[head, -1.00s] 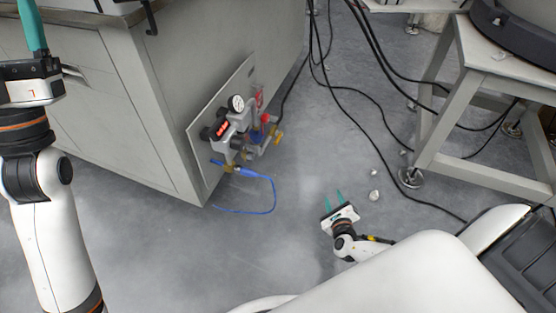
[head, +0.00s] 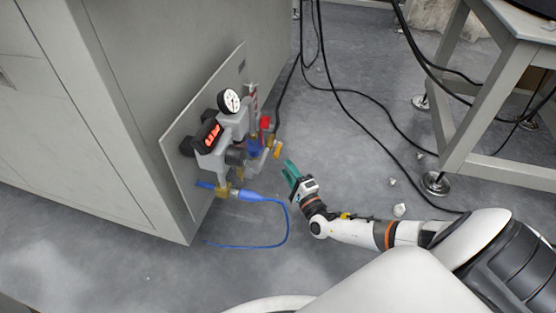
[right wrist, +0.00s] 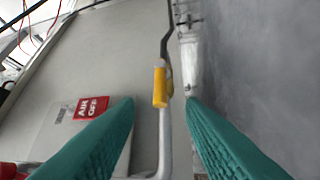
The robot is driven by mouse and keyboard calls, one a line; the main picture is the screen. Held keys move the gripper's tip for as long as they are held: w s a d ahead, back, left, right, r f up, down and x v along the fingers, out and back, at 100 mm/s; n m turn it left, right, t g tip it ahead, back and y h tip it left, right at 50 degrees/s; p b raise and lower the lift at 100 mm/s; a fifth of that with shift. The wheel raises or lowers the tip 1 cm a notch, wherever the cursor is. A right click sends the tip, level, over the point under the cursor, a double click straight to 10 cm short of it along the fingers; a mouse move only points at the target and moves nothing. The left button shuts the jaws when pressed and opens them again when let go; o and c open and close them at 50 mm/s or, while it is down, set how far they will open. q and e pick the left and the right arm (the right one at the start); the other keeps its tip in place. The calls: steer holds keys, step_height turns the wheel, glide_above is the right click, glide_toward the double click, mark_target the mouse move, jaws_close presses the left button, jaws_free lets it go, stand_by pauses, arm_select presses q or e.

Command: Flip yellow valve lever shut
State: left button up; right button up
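The yellow valve lever (head: 277,149) sticks out at the right side of the valve assembly on the cabinet's side panel. In the right wrist view the yellow lever (right wrist: 160,86) stands upright between my two teal fingertips, a little beyond them. My right gripper (head: 291,169) is just to the right of and below the lever in the head view. In the right wrist view its fingers (right wrist: 160,103) are spread apart with a gap around the lever, and neither finger visibly touches it. My left gripper is out of the frames.
A pressure gauge (head: 229,101), a red-lit display (head: 211,135) and a blue hose (head: 287,222) belong to the panel assembly. A red "AIR OFF" tag (right wrist: 91,107) shows beside the lever. Black cables (head: 345,105) and a grey stand (head: 452,150) are to the right.

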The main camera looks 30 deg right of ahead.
mark_target(277, 149)
steer(key=w+b, duration=0.2)
steer(key=w, duration=0.4)
steer(key=shift+w+d+r+b, duration=0.2)
steer(key=shift+d+r+b, duration=0.15)
steer(key=shift+r, duration=0.1)
jaws_close()
steer(key=shift+a, duration=0.1)
